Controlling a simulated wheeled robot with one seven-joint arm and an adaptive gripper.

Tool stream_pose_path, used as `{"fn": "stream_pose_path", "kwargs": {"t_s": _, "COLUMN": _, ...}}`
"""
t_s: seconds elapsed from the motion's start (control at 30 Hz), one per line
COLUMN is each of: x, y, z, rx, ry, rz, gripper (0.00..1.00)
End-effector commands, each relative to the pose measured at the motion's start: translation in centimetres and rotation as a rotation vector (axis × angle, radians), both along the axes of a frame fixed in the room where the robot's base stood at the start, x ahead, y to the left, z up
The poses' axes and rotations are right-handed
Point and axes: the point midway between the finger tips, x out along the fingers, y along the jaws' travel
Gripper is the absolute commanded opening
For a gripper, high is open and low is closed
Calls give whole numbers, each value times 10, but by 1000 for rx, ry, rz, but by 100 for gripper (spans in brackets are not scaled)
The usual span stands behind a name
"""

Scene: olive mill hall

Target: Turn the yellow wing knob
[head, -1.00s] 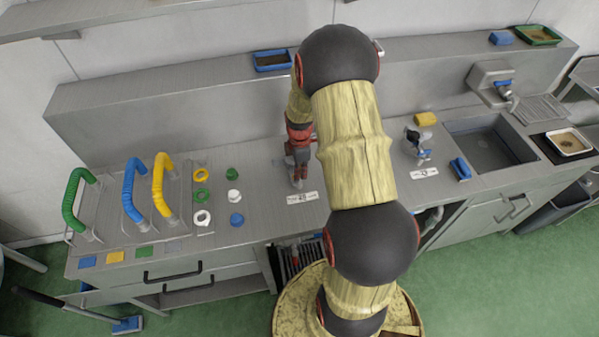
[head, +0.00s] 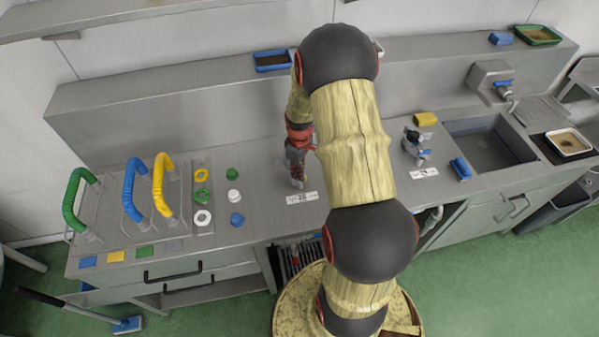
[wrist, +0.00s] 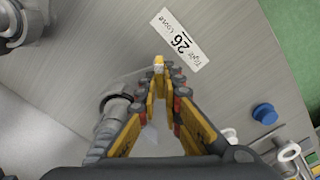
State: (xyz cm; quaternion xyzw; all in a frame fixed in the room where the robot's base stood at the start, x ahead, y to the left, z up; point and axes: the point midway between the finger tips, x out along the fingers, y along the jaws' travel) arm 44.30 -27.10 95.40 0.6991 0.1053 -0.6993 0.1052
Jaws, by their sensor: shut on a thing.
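My gripper (wrist: 165,88) points down at the steel worktop and is shut on the yellow wing knob (wrist: 158,65). A yellow edge of the knob with a pale tip shows between the fingertips in the wrist view; the rest is hidden by the fingers. A grey cylindrical fitting (wrist: 117,103) lies beside the fingers at the left. In the head view my gripper (head: 297,180) is just behind a white label plate, and the knob cannot be made out there. The label plate (wrist: 181,40) reads "Tight", "26" and "Loose".
Left of my gripper lie coloured rings and caps, including a blue cap (head: 237,219). Green, blue and yellow handles (head: 163,185) stand further left. A valve with a blue lever (head: 416,146) and a sink (head: 487,146) are at the right. A raised ledge (head: 180,95) runs behind.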

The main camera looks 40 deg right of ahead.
Motion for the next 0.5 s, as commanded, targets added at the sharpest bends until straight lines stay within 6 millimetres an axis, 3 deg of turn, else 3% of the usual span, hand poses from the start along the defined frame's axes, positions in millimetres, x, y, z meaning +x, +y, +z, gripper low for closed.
{"fn": "stream_pose_path", "kwargs": {"t_s": 0.5, "x": 1, "y": -1, "z": 1, "rx": -1, "ry": -2, "rz": -489, "gripper": 0}}
